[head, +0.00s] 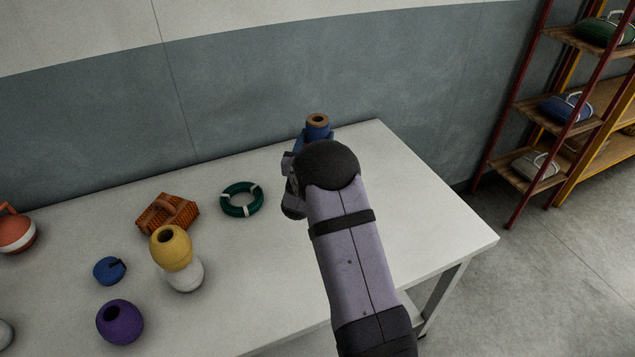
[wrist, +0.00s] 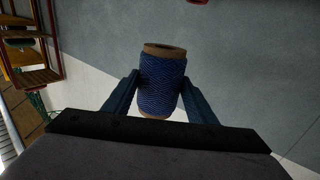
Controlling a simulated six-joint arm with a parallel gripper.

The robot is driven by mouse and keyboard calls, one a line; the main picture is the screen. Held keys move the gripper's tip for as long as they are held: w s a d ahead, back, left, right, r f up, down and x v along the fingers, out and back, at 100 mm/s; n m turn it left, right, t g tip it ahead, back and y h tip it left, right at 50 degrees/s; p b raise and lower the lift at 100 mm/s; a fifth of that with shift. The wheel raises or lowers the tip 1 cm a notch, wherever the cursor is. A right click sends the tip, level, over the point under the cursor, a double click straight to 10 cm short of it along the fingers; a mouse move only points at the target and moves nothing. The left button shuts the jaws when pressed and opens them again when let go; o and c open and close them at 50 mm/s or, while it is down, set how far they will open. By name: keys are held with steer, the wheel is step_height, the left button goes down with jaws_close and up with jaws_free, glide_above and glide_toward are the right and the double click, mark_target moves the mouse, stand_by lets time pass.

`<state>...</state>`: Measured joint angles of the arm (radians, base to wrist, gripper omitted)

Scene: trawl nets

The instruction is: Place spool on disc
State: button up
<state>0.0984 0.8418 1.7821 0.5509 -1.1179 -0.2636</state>
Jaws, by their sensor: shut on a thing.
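The spool is wound with blue twine and has a brown core. It sits between the two fingers of my gripper (wrist: 161,92), which is shut on its sides. In the wrist view the spool (wrist: 162,80) is nearly upright, slightly tilted. In the head view the top of the spool (head: 318,122) shows beyond my wrist, near the table's far edge; my arm hides its lower part. A low round blue object (head: 109,270) with a dark tab lies on the table at left, apart from my gripper; I cannot tell whether it is the disc.
The white table (head: 440,235) is bare at right. A green ring (head: 241,199), a woven orange-brown block (head: 168,214), a yellow-and-white vessel (head: 172,250), a purple pot (head: 120,321) and an orange-and-white float (head: 15,232) stand at left. A wall is behind; shelves (head: 545,120) stand right.

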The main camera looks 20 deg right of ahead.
steer(key=shift+f+p, duration=1)
steer(key=shift+f, duration=4)
steer(key=shift+f, duration=0.1)
steer(key=shift+f+b, duration=0.35)
steer(key=shift+b, duration=0.1)
steer(key=shift+f+b, duration=0.2)
steer(key=shift+b, duration=0.1)
steer(key=shift+s, duration=0.1)
steer(key=o, duration=1.3)
steer(key=shift+f, duration=0.15)
steer(key=shift+p, duration=0.35)
